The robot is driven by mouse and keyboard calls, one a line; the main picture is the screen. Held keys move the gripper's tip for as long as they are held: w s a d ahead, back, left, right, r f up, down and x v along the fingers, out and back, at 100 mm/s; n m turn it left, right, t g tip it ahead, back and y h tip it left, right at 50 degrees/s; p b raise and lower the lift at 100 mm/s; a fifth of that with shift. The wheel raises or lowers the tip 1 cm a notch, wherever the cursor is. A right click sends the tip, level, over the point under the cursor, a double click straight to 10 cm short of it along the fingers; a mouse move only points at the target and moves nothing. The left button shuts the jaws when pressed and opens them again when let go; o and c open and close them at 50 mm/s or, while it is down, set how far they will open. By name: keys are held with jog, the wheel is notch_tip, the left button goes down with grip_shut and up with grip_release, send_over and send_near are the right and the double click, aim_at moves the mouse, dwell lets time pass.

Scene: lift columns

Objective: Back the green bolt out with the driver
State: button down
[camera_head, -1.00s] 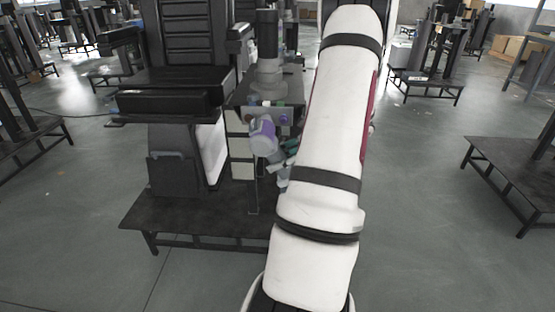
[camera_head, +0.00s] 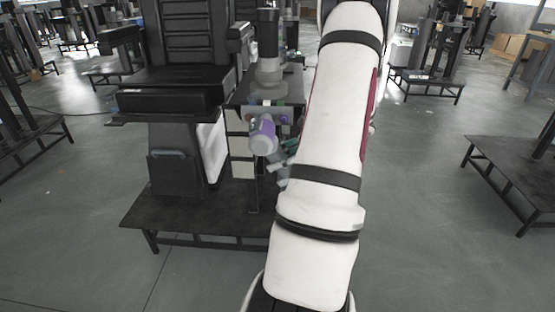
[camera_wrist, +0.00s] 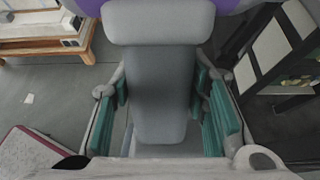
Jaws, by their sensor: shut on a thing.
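The driver has a purple and pale grey body (camera_head: 263,136) in front of the column's bolt panel. In the wrist view its grey grip (camera_wrist: 160,70) runs down the middle, with purple parts at the top edge. My gripper (camera_wrist: 163,105) is shut on this grip, teal pads on both sides; in the head view it is partly hidden behind my arm. A small greenish spot (camera_head: 281,102), perhaps the green bolt, shows just above the driver on the panel. The driver's tip is hidden, so I cannot tell whether it touches the bolt.
The lift column (camera_head: 268,50) stands on a dark low platform (camera_head: 190,219), beside a black padded unit (camera_head: 165,100). Another dark low table (camera_head: 510,165) is at the right. The grey floor between them is clear.

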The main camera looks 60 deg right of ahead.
jog(key=shift+s+a, duration=0.3)
jog(key=shift+a, duration=0.4)
jog(key=shift+s+a, duration=0.3)
jog(key=shift+a, duration=0.45)
jog(key=shift+s+a, duration=0.3)
jog(key=shift+a, duration=0.4)
jog(key=shift+s+a, duration=0.25)
jog(key=shift+a, duration=0.35)
jog(key=shift+s+a, duration=0.25)
jog(key=shift+a, duration=0.4)
jog(key=shift+s+a, duration=0.25)
jog(key=shift+a, duration=0.35)
